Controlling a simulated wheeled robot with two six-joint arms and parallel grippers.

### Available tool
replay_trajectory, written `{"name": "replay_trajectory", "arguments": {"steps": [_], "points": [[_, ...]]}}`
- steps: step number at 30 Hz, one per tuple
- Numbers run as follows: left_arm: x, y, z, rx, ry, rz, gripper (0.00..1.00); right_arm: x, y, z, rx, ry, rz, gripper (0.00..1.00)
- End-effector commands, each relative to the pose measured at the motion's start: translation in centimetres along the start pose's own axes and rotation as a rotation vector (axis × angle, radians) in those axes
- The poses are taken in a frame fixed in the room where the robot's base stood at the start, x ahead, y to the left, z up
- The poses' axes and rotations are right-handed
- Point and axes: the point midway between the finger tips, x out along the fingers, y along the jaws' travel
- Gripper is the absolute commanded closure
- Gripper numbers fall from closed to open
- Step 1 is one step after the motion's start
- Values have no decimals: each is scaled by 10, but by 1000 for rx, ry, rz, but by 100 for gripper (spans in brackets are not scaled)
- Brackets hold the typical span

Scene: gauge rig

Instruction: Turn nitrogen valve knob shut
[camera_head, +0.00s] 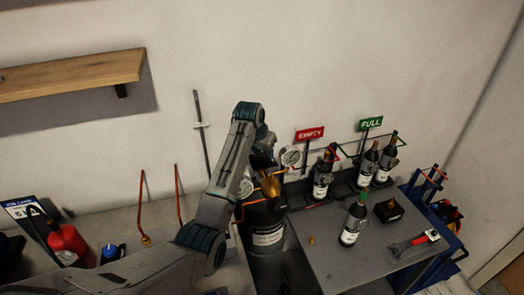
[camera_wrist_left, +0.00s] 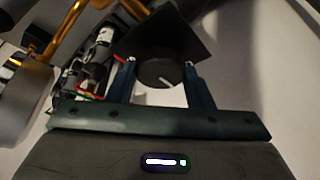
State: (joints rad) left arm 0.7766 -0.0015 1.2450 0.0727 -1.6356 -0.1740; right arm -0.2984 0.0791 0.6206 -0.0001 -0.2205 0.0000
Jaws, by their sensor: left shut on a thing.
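The knob (camera_wrist_left: 160,72) is a round dark dial with a white pointer line, set against a dark block in the left wrist view. Its pointer slants toward the lower right. My left gripper (camera_wrist_left: 161,82) is shut on the knob, one finger on each side. In the head view my left gripper (camera_head: 264,148) is at the wall above a large dark cylinder (camera_head: 266,262) with a white label, and the knob cannot be made out there. My right gripper is not in view.
A grey table (camera_head: 378,262) at the right holds several dark bottles. A red EMPTY sign (camera_head: 310,133) and a green FULL sign (camera_head: 371,124) stand behind. A round gauge (camera_head: 291,156) is just right of my gripper. A red bottle (camera_head: 66,241) stands at the left.

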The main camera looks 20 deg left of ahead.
Motion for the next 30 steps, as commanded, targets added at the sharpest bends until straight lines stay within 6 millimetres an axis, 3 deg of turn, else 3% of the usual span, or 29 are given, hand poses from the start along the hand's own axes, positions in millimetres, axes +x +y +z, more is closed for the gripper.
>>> {"name": "replay_trajectory", "arguments": {"steps": [11, 30], "points": [[-1, -2, -1, 126, 1, 51, 76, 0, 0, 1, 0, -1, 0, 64], [-2, -6, -4, 669, 3, 274, 76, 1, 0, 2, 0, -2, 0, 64]]}}
